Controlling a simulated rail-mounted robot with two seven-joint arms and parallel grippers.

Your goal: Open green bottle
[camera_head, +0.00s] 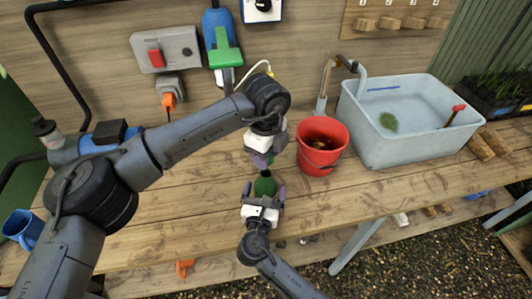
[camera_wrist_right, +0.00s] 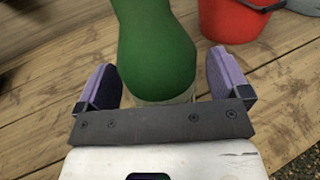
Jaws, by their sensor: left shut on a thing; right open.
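The green bottle (camera_head: 265,184) is near the middle of the workbench in the head view, and its rounded green body (camera_wrist_right: 158,50) fills the upper middle of the right wrist view. My left gripper (camera_head: 262,160) is shut on the bottle at its upper end in the head view. The cap and neck are hidden there and lie outside the wrist view. My right gripper (camera_head: 265,191) is open, with its purple-padded fingers on either side of the body. Gaps show between both fingers and the bottle in the wrist view.
A red bucket (camera_head: 323,138) stands right of the grippers, with a pale blue basin (camera_head: 400,150) further right. The plank workbench (camera_head: 180,210) is clear left of the bottle. A blue mug (camera_head: 23,226) is at the far left.

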